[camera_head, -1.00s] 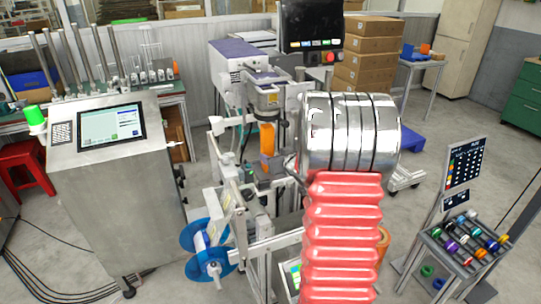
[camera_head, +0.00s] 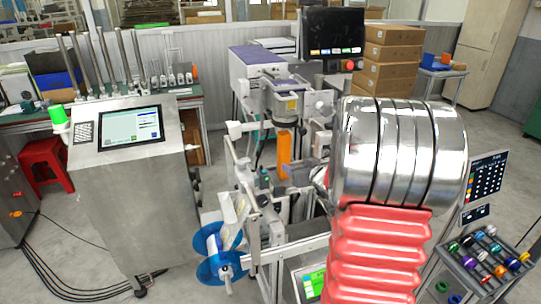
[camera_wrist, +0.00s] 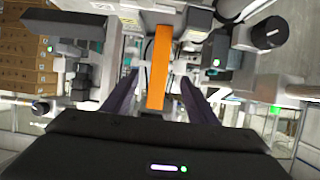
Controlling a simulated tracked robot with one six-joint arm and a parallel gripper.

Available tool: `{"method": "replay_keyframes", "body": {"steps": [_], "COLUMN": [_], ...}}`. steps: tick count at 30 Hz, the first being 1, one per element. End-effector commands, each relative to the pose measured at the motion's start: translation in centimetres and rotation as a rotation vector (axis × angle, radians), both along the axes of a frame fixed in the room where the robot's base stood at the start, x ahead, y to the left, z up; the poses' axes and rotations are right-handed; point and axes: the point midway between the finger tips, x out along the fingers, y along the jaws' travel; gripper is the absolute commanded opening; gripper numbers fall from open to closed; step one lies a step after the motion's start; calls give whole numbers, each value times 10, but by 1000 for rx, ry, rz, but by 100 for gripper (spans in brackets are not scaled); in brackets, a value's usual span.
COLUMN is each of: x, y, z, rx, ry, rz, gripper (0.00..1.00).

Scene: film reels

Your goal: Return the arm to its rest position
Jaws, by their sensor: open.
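My gripper (camera_wrist: 160,82) shows in the wrist view as two dark fingers, spread open. An upright orange bar (camera_wrist: 158,62) appears between them, with a gap on each side; I cannot tell how far beyond the fingers it is. In the head view the orange bar (camera_head: 284,150) stands below the head of the labelling machine (camera_head: 288,100). My arm, with silver rings and red bellows, fills the right centre of the head view and hides the gripper there.
A steel cabinet with a screen (camera_head: 130,126) stands at left. Blue reels (camera_head: 216,268) sit low on the machine frame. A monitor (camera_head: 332,33) and cardboard boxes (camera_head: 392,55) stand behind. A rack of coloured spools (camera_head: 490,262) is at lower right. Floor shows between cabinet and reels.

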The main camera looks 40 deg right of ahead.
Motion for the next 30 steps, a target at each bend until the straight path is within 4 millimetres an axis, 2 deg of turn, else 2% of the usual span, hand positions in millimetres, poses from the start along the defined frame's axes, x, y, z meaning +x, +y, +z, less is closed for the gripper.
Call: {"method": "replay_keyframes", "body": {"steps": [8, 14, 23, 30], "x": [1, 2, -11, -37], "y": [1, 18, 74, 130], "z": [2, 18, 57, 77], "rx": [-3, -33, -86, -86], "ry": [2, 31, 134, 229], "rz": [-1, -22, -79, -97], "gripper": [53, 53, 53, 53]}}
